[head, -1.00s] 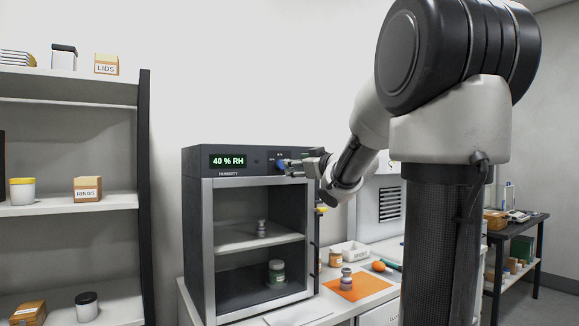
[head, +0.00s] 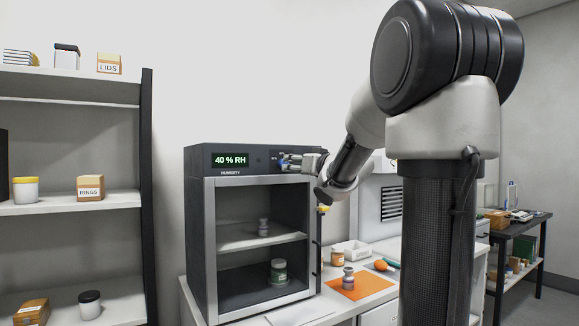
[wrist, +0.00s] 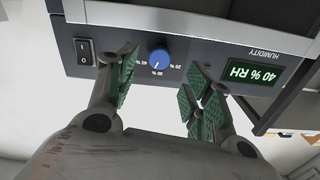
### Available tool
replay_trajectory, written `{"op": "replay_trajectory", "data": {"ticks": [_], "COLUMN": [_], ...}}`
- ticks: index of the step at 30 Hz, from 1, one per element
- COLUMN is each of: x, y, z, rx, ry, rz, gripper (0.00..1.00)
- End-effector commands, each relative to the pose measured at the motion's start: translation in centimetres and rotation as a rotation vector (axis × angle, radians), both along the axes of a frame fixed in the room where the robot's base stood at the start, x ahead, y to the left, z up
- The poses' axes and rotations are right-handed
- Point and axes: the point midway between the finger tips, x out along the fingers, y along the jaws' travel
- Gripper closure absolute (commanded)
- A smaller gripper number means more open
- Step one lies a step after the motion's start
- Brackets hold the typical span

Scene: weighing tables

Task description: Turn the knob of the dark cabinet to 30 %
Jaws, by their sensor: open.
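The dark cabinet (head: 197,245) stands on the white bench, its glass door shut. Its display (head: 230,160) reads 40 % RH, and the display also shows upside down in the wrist view (wrist: 252,72). The blue knob (wrist: 159,56) has a white pointer and sits among small percent marks.
A black rocker switch (wrist: 85,51) sits beside the knob on the panel. The cabinet holds a small metal weight (head: 263,227) and a green jar (head: 278,272). An orange mat (head: 375,288) with a weight lies right of the cabinet. Shelves (head: 110,202) stand at left.

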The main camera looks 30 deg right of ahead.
Motion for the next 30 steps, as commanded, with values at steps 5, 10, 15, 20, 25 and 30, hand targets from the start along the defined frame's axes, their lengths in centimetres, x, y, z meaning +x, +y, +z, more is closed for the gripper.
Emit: {"op": "replay_trajectory", "data": {"ticks": [5,10,15,20,25,30], "x": [3.1,5.6,6.7,6.8,6.8,6.8], "y": [0.2,0.2,0.3,0.3,0.2,0.2], "z": [-0.1,-0.1,-0.1,0.0,0.0,0.0], "rx": [-0.002,-0.003,-0.005,-0.005,-0.005,-0.005], "ry": [0.001,0.001,0.001,0.001,0.001,0.001], "rz": [0.002,0.000,0.001,0.000,0.000,0.000], "gripper": [0.49,0.49,0.49,0.49,0.64,0.94]}}
